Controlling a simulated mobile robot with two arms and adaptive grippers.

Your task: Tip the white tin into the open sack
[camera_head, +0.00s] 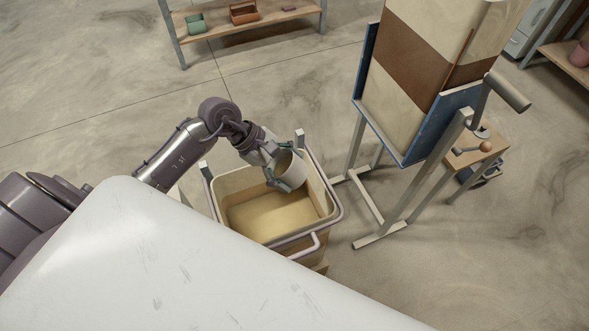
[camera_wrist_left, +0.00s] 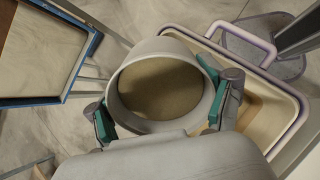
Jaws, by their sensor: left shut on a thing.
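The white tin (camera_head: 291,171) is held by my left gripper (camera_head: 284,163) above the back part of an open, cream-walled container (camera_head: 235,182). The tin is tilted in the head view. In the left wrist view the tin (camera_wrist_left: 143,50) sits between the green finger pads, its round mouth towards the camera. A brownish surface shows inside; I cannot tell whether it is contents or the bottom. The container has a lilac rim and a tan floor or fill; I cannot tell if it is the open sack. My right gripper is in neither view.
A tall cream-and-brown box-like body (camera_head: 418,62) stands on a blue-edged frame at the right. A small wooden table (camera_head: 462,158) is beside it. A low shelf (camera_head: 262,22) with small boxes stands at the back. The concrete floor between is clear.

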